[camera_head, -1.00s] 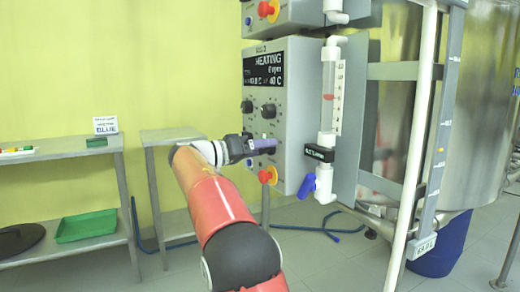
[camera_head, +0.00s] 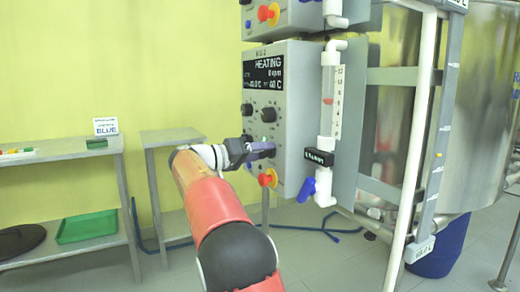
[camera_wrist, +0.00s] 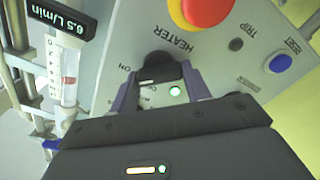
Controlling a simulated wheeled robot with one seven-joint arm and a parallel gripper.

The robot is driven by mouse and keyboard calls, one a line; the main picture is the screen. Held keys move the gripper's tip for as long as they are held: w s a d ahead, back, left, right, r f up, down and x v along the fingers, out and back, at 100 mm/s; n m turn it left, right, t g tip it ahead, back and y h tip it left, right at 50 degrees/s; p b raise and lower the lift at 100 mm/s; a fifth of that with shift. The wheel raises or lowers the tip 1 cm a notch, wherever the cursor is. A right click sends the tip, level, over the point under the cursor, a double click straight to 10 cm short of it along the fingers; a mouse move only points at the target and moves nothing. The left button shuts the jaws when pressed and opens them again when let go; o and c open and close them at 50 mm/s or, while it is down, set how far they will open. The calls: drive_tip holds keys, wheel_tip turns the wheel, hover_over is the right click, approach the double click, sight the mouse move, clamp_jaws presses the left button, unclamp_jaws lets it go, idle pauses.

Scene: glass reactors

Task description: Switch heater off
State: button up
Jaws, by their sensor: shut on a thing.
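The heater switch is a black knob (camera_wrist: 160,68) under the upside-down word HEATER in the wrist view, with ON printed to its left. My gripper (camera_wrist: 160,82) has its purple fingers on either side of the knob and is shut on it. A small greenish-white lamp (camera_wrist: 175,91) glows between the fingers. In the head view my gripper (camera_head: 262,150) is at the lower front of the grey heating control box (camera_head: 294,120), and it hides the knob. The box's display (camera_head: 264,74) reads HEATING, with small figures below.
A red emergency button (camera_wrist: 203,10) and a blue button (camera_wrist: 280,63) sit near the knob. A flow meter (camera_head: 328,95) with a blue valve handle (camera_head: 306,188) stands right of the box. A steel vessel (camera_head: 480,110) is behind. A side table (camera_head: 170,136) is at left.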

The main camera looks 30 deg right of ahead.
drive_tip(key=n+p, duration=0.3)
drive_tip(key=n, duration=0.2)
drive_tip(key=shift+r+p, duration=0.15)
drive_tip(key=shift+p, duration=0.25)
drive_tip(key=shift+f+n+p, duration=0.15)
drive_tip(key=shift+n+p, duration=0.35)
drive_tip(key=shift+n, duration=0.7)
drive_tip(key=shift+f+n+p, duration=0.1)
drive_tip(key=shift+n+p, duration=0.35)
drive_tip(key=shift+n, duration=0.75)
drive_tip(key=shift+w, duration=0.1)
drive_tip(key=o, duration=1)
drive_tip(key=shift+c, duration=0.2)
drive_tip(key=shift+a, duration=0.1)
drive_tip(key=a, duration=0.7)
drive_tip(key=shift+a+b, duration=0.3)
drive_tip(key=shift+a, duration=0.05)
drive_tip(key=shift+s, duration=0.2)
